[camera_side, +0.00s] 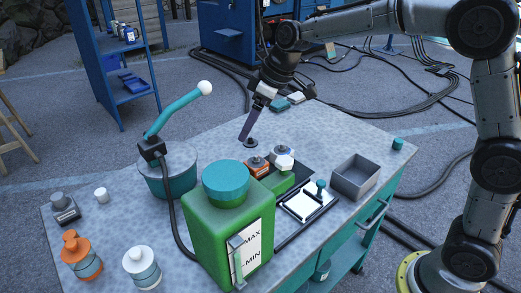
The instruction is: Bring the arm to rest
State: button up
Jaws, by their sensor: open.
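My arm reaches in from the right, and my gripper (246,134) points down over the far part of the grey workbench (325,130). The fingers look dark purple and overlap from this side; they are open. A small dark round piece (251,142) lies on the bench just below the fingertips; I cannot tell if they touch it. I see nothing held between the fingers.
A green tank (215,235) with a teal cap stands in front. A teal hose with a white ball (205,87) rises at left. An orange block (258,166), white hex knob (284,160) and grey box (355,176) stand nearby. Cables (420,85) lie on the floor.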

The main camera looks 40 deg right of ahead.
jog(key=s+d+r+m+t, duration=0.1)
jog(key=s+d+r, duration=0.1)
jog(key=s+r, duration=0.4)
jog(key=s+d+r+t, duration=0.1)
jog(key=s+d+r, duration=0.25)
jog(key=s, duration=0.45)
jog(key=s+d+f+m, duration=0.1)
jog(key=s+f, duration=0.2)
jog(key=s, duration=0.3)
jog(key=s+d+f+m+h, duration=0.1)
jog(key=s+f+m, duration=0.1)
jog(key=s, duration=0.4)
jog(key=s+d+f+m+h, duration=0.1)
jog(key=s+f+m, duration=0.1)
jog(key=s+f, duration=0.2)
jog(key=shift+s+d+g, duration=0.3)
jog(key=shift+s, duration=0.85)
